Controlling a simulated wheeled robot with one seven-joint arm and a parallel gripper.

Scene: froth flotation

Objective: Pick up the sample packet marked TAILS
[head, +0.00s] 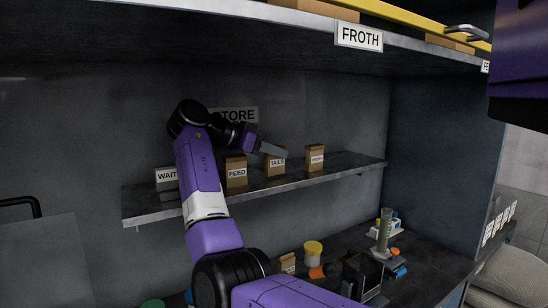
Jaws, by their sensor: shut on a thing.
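The brown packet marked TAILS (276,166) stands upright at the grey wall shelf (300,186), between two other packets. My gripper (272,151) reaches in from the left and is shut on the top of this packet. The fingertips are small and partly hidden against the packet. I cannot tell whether the packet's base touches the shelf or is just above it.
A packet marked FEED (236,173) stands close on the left, and another packet (315,158) stands on the right. A WAIT label (167,175) is at the shelf's left. Below, the bench holds a yellow-lidded jar (313,254) and a measuring cylinder (384,230).

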